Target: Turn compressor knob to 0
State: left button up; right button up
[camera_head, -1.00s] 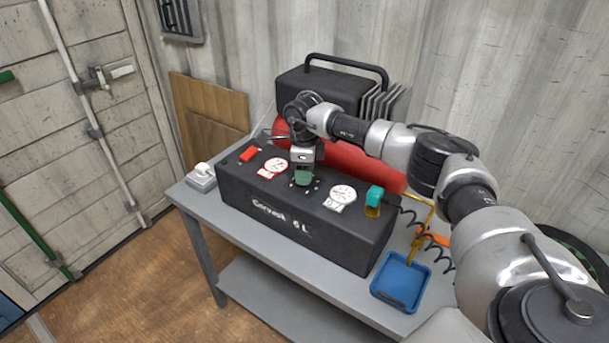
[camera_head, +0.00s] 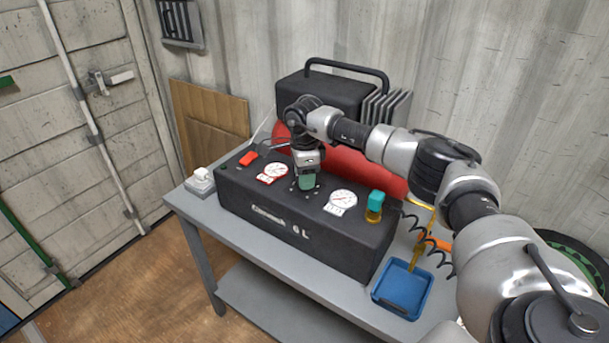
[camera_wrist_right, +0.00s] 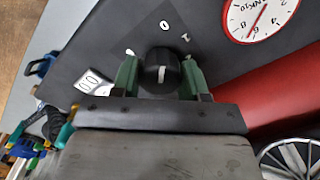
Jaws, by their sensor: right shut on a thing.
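The compressor (camera_head: 330,233) is a black box with a red tank (camera_head: 365,170) behind it, standing on a grey table. Its black round knob (camera_wrist_right: 162,62) sits on the top panel and has a white pointer line. In the right wrist view the line points down the picture, away from the printed "0" (camera_wrist_right: 165,26) and "1" (camera_wrist_right: 186,37) above the knob. My right gripper (camera_head: 306,182) points down at the panel between two gauges. Its green fingers are shut on the knob, one on each side. In the head view the gripper hides the knob. My left gripper is out of view.
A red switch (camera_head: 249,158) and a red-rimmed gauge (camera_head: 272,172) lie left of my right gripper. Another gauge (camera_head: 342,201) and a teal-capped part (camera_head: 376,203) are to its right. A blue tray (camera_head: 402,288) is at the table's right front.

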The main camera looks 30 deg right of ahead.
jog(key=o, duration=0.9)
jog(key=shift+r, duration=0.1)
notch_tip(320, 180, up, 11)
jog(key=shift+f+b, duration=0.15)
jog(key=shift+b, duration=0.75)
